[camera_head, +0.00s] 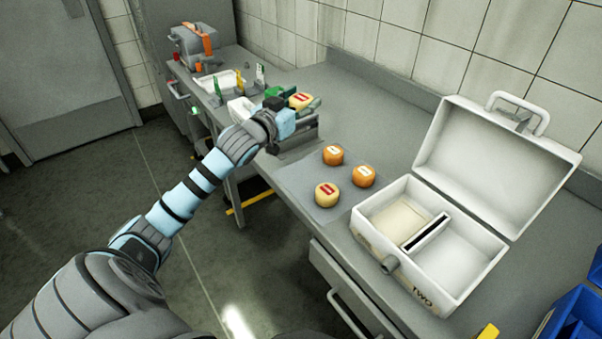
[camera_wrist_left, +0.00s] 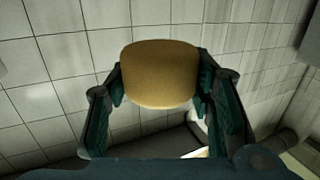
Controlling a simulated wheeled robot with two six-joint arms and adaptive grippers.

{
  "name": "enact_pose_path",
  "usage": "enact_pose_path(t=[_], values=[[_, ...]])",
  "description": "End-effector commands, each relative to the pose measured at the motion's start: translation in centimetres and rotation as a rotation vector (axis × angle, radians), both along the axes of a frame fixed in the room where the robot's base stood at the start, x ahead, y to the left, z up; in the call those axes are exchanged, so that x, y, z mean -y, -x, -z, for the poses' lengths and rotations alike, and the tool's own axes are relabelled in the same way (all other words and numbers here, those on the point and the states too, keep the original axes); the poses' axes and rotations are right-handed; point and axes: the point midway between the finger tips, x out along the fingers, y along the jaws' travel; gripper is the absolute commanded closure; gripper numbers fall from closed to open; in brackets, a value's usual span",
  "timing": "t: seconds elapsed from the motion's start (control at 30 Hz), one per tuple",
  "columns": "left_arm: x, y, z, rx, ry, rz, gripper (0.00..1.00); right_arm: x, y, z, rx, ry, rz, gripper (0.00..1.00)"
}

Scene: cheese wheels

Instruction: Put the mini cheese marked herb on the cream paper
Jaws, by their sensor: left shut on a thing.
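My left gripper (camera_head: 290,108) is shut on a pale yellow mini cheese (camera_head: 300,101) with a red label, held up over the far part of the counter. In the left wrist view the held cheese (camera_wrist_left: 160,76) sits between both fingers (camera_wrist_left: 160,85). A similar yellow cheese with a red label (camera_head: 327,195) and two orange cheeses with pale labels (camera_head: 333,155) (camera_head: 364,176) rest on a grey mat (camera_head: 294,178). The label marks are too small to read. Cream paper (camera_head: 398,220) lies in the left compartment of the open white box. My right gripper is out of view.
The white box (camera_head: 440,293), marked TWO, has its lid raised at the back and a divider (camera_head: 426,232) with a dark strip. Blue bins (camera_head: 572,318) stand at the lower right. Small items and a toolbox-like case (camera_head: 200,45) crowd the far counter end.

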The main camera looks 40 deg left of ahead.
Motion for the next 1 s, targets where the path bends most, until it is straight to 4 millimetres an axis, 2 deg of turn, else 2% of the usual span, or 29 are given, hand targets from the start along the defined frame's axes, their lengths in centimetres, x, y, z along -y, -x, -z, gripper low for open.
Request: enact_pose_path(t=[0.23,0.33,0.47,0.6,0.7,0.87,1.0], values=[[0.0,0.0,0.1,0.001,-0.001,-0.001,0.82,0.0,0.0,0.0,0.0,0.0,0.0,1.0],[0.1,0.0,1.4,-0.001,0.001,-0.001,0.82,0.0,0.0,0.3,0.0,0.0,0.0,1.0],[0.1,0.1,6.0,-0.005,0.003,-0.001,0.82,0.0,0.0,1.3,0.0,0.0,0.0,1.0],[0.1,0.1,11.6,-0.003,0.003,-0.001,0.82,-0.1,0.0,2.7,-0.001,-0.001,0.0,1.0],[0.1,0.0,14.4,-0.001,0.002,-0.001,0.82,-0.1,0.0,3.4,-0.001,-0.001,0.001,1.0],[0.1,0.0,16.4,0.001,0.0,0.0,0.82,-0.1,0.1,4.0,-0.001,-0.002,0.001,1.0],[0.1,0.0,19.1,0.0,0.0,0.0,0.82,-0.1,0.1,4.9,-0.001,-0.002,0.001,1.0]])
